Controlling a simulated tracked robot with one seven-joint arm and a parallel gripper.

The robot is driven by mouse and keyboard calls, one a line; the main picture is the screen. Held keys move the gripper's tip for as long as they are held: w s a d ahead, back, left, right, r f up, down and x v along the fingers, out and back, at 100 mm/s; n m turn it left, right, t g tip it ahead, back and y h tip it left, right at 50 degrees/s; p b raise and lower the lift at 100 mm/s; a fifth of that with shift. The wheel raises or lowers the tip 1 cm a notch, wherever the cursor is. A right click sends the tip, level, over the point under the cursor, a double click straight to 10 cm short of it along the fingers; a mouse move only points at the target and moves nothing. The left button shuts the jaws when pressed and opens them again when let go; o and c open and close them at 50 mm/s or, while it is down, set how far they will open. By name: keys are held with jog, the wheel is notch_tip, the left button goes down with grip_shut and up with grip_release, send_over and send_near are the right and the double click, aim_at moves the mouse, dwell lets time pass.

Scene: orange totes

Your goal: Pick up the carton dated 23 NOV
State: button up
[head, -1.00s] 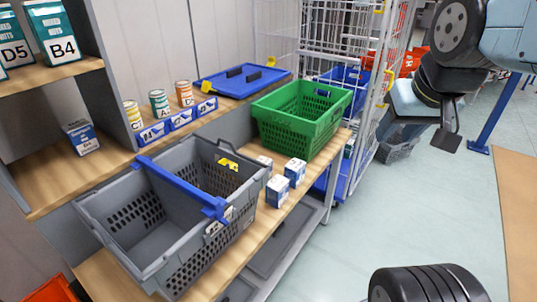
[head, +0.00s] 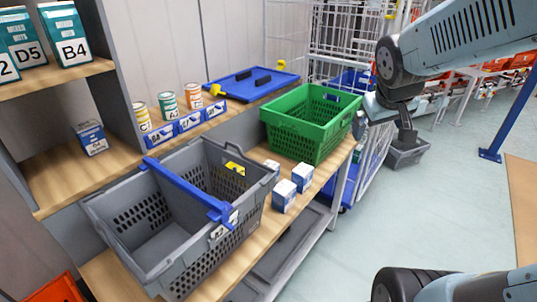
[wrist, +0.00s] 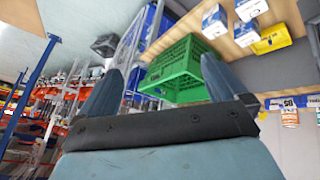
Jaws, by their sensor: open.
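Three small white-and-blue cartons stand on the wooden bench between the grey crate and the green crate: a front one (head: 285,195), a right one (head: 303,177), and one farther back (head: 271,167) partly hidden by the grey crate. Another carton (head: 92,138) stands on the shelf at left. I cannot read a date on any of them. My gripper (head: 383,128) is open and empty, in the air right of the green crate.
A grey crate (head: 115,225) with a blue bar and a green crate (head: 300,128) flank the cartons. A blue lid (head: 225,88), cans (head: 167,105) and blue bins (head: 190,122) line the back. A wire cage (head: 340,40) stands behind.

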jog(key=w+f+n, duration=0.3)
jog(key=w+f, duration=0.4)
jog(key=w, duration=0.2)
jog(key=n+t+y, duration=0.2)
jog(key=n+y, duration=0.4)
jog(key=y, duration=0.7)
send_near(270, 166)
jog(key=shift+g, duration=0.3)
jog(key=x, duration=1)
jog(key=shift+w+a, duration=0.1)
jog(key=shift+w, duration=0.15)
jog(key=shift+c, duration=0.5)
jog(key=c, duration=1.1)
jog(key=shift+r, duration=0.1)
